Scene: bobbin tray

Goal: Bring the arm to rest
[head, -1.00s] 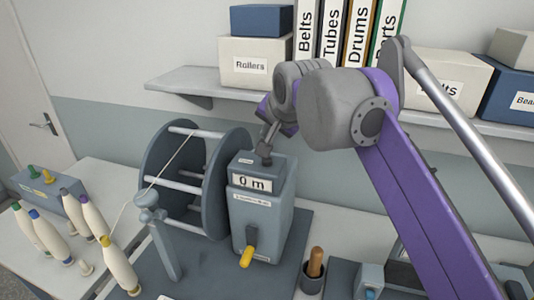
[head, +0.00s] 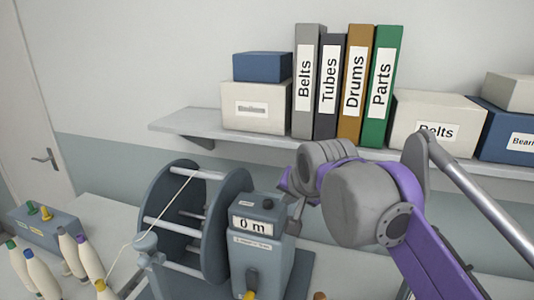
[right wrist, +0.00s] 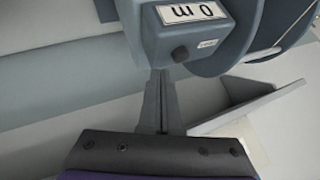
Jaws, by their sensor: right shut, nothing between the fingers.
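My right arm (head: 445,250), purple and grey, comes in from the lower right and bends at a large grey joint. Its gripper (head: 294,222) points down just right of the grey length counter (head: 262,254), which reads "0 m". In the right wrist view the two fingers (right wrist: 160,85) are together with nothing between them. Their tips lie close to the counter (right wrist: 150,40) in that picture; I cannot tell whether they touch it. My left gripper is not in view.
A dark reel (head: 226,240) with a thread stands left of the counter. Several bobbins (head: 42,278) stand at the lower left beside a grey box (head: 45,230). Behind the arm, a wall shelf (head: 190,122) carries binders (head: 357,85) and boxes (head: 255,106).

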